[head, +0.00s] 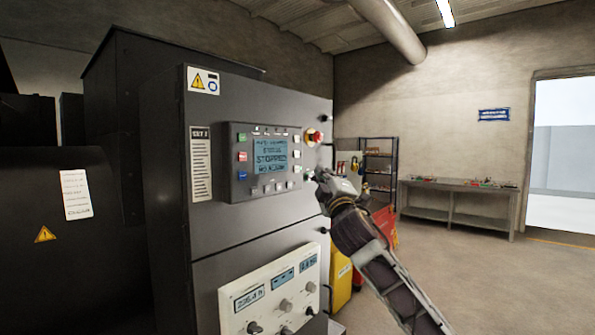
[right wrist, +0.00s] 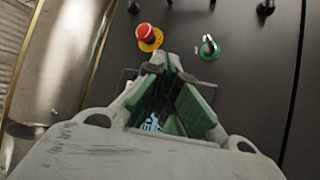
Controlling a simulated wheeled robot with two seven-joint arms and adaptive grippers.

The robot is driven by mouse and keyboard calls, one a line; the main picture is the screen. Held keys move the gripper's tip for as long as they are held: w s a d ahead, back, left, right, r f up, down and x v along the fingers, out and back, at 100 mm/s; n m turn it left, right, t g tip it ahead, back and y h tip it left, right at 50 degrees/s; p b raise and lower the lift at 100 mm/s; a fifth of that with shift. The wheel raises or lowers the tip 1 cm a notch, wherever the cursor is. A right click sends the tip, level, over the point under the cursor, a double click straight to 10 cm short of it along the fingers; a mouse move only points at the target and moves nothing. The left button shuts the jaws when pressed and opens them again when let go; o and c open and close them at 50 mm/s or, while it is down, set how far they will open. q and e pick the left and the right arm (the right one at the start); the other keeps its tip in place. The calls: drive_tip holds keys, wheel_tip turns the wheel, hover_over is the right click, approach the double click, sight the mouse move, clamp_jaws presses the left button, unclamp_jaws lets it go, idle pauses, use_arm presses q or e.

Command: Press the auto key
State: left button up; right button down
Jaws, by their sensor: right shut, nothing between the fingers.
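The controller panel (head: 234,190) is on the front of the dark genset cabinet, with a lit screen (head: 272,158) reading "STOPPED". My right gripper (head: 318,176) is shut and empty, close to the cabinet just right of the panel. In the right wrist view its fingers (right wrist: 172,66) cover most of the panel. My left gripper is not in view.
A red emergency stop (head: 314,137) on a yellow base sits above my right gripper. A green-ringed switch (right wrist: 209,47) is beside it. A lower white panel (head: 270,290) has knobs and meters. A workbench (head: 458,199) stands far right; the floor before it is clear.

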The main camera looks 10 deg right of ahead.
drive_tip(key=shift+s+d, duration=0.4)
drive_tip(key=shift+s, duration=0.15)
idle(0.5)
